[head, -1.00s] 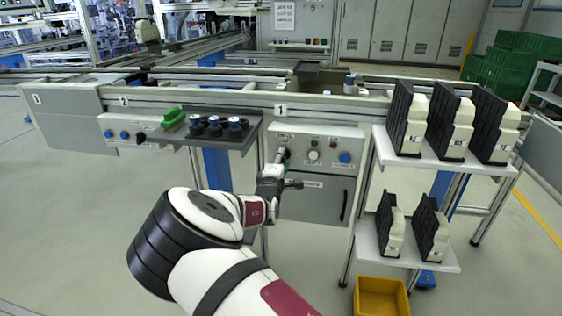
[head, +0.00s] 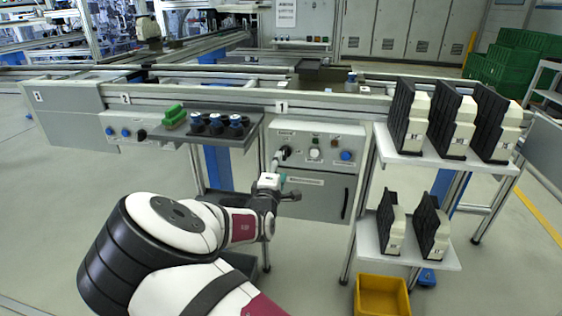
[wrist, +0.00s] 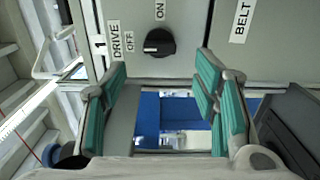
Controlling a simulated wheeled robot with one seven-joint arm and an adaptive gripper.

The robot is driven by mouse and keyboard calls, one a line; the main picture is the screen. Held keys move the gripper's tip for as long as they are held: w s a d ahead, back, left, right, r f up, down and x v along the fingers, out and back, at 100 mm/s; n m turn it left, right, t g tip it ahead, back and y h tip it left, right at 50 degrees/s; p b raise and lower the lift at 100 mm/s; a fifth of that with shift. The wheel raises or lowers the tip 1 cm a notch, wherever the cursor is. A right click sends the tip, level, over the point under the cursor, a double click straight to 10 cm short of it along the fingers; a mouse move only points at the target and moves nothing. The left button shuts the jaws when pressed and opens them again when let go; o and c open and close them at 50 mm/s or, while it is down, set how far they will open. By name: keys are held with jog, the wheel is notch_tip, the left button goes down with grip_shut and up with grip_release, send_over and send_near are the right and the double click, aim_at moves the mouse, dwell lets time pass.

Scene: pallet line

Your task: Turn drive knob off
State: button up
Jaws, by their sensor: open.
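The black round drive knob (wrist: 159,43) is on the grey panel (wrist: 180,66), beside labels reading DRIVE, OFF and ON. Its white mark lies on the side towards the OFF label (wrist: 130,42). The knob also shows in the head view (head: 286,152), small and near the gripper tips. My gripper (wrist: 162,76) is open, with its green-padded fingers wide apart and nothing between them. The knob lies beyond the fingertips, between their lines, and they appear clear of it. In the head view my gripper (head: 275,164) is just below and left of the knob.
A blue knob (head: 346,155) and a white button (head: 315,153) sit on the same panel. A shelf with dark-and-cream parts (head: 455,125) stands to the right, above a yellow bin (head: 381,296). A grey tray (head: 240,136) with blue-topped pieces juts out at the left.

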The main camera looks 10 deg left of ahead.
jog(key=s, duration=0.6)
jog(key=shift+s+a, duration=0.1)
jog(key=s+d+m+g, duration=0.3)
jog(key=d+m+g, duration=0.6)
jog(key=d, duration=0.4)
jog(key=s+d+r+m+g+y, duration=0.1)
jog(key=s+d+r+m+g, duration=0.2)
jog(key=s, duration=0.4)
jog(key=s+d+r+g+y, duration=0.1)
jog(key=s+d+r+y, duration=0.15)
jog(key=s+r, duration=0.4)
jog(key=s+d+r+m+g, duration=0.2)
jog(key=s+d+r, duration=0.15)
jog(key=s, duration=0.55)
jog(key=s+d+r+m+g+h, duration=0.15)
jog(key=s+d, duration=0.35)
jog(key=s, duration=0.6)
jog(key=s+d+r+m+g+h, duration=0.15)
jog(key=s+d, duration=0.35)
jog(key=s, duration=0.6)
notch_tip(320, 180, up, 23)
jog(key=t+p, duration=0.4)
jog(key=p, duration=1.8)
jog(key=shift+f+m, duration=0.15)
jog(key=shift+m, duration=0.25)
